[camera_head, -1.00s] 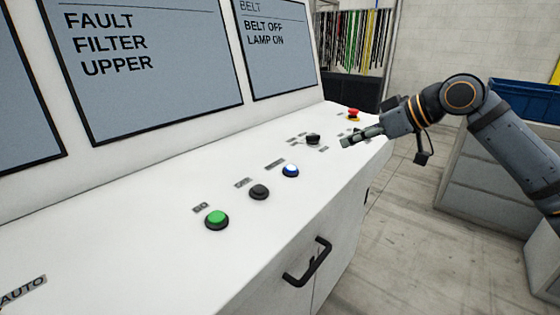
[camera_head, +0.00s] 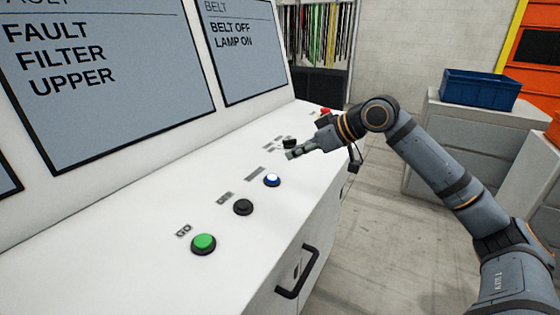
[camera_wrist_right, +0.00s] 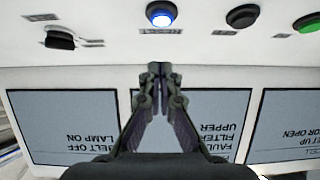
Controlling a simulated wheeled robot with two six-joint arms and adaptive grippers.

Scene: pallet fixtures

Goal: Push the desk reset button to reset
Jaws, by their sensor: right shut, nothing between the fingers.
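The reset button (camera_head: 272,180) is a round blue-and-white lit button in a dark ring on the sloping white desk. In the right wrist view the lit blue button (camera_wrist_right: 161,14) is at the top, with an upside-down RESET label (camera_wrist_right: 161,31) beside it. My right gripper (camera_head: 291,154) is shut and empty. It is over the desk, just beyond the reset button and apart from it, near the black switch. Its closed fingertips (camera_wrist_right: 160,70) point toward the button in the wrist view. My left gripper is in neither view.
A black button (camera_head: 243,207) and a green button (camera_head: 203,243) lie nearer on the desk. A black switch (camera_head: 290,143) and a red button (camera_head: 325,111) lie farther along. Screens (camera_head: 110,75) rise behind. A blue bin (camera_head: 480,89) stands on a grey cabinet at right.

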